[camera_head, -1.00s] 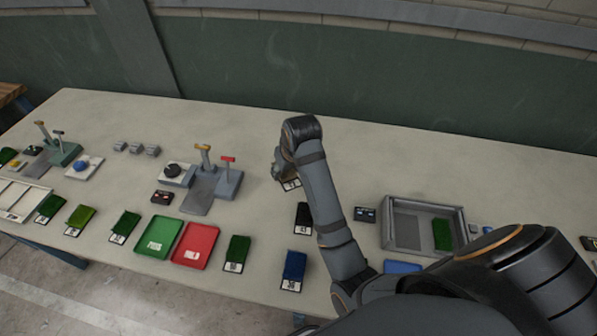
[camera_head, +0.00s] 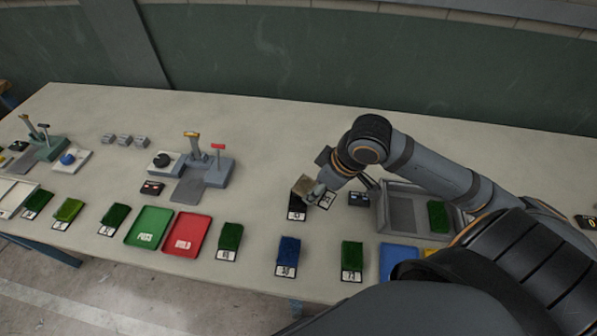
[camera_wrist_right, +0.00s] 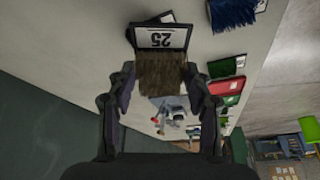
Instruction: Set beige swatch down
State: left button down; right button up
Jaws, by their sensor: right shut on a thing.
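The beige swatch (camera_head: 304,185) is a small tufted piece with a label card. In the right wrist view the beige swatch (camera_wrist_right: 160,78) sits between both fingers, and its card reads 25. My right gripper (camera_head: 314,190) is shut on it and holds it in the middle of the table, by the black swatch (camera_head: 295,200), whose lower card shows. Whether the beige swatch touches anything below cannot be told. The right wrist view shows the gripper (camera_wrist_right: 160,82) from behind. My left gripper is in neither view.
A grey tray (camera_head: 384,215) with a green swatch stands right of the gripper. Nearer are blue (camera_head: 288,250) and green (camera_head: 352,255) swatches, a red tray (camera_head: 205,222), a green tray (camera_head: 150,212) and a blue tray (camera_head: 398,250). The table behind the gripper is clear.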

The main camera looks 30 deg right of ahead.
jog(key=shift+w+d+f, duration=0.15)
jog(key=shift+w+f, duration=0.05)
jog(key=shift+w, duration=0.3)
jog(key=w+d+f, duration=0.1)
jog(key=w+f, duration=0.1)
jog(key=w, duration=0.1)
jog(key=w+d+f, duration=0.2)
jog(key=w+f, duration=0.1)
jog(key=w, duration=0.1)
jog(key=w+d+f, duration=0.1)
jog(key=w+f, duration=0.2)
jog(key=w, duration=0.1)
jog(key=shift+w+d+f, duration=0.15)
jog(key=shift+d+f, duration=0.05)
jog(key=shift+f, duration=0.05)
jog(key=shift+w+d+f, duration=0.15)
jog(key=shift+w+f, duration=0.25)
jog(key=shift+f, duration=0.1)
notch_tip(320, 180, down, 2)
jog(key=shift+f+p, duration=0.25)
jog(key=shift+p, duration=0.2)
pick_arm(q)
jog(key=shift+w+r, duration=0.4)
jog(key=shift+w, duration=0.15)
pick_arm(e)
jog(key=shift+f, duration=0.25)
jog(key=o, duration=0.5)
jog(key=shift+f, duration=0.15)
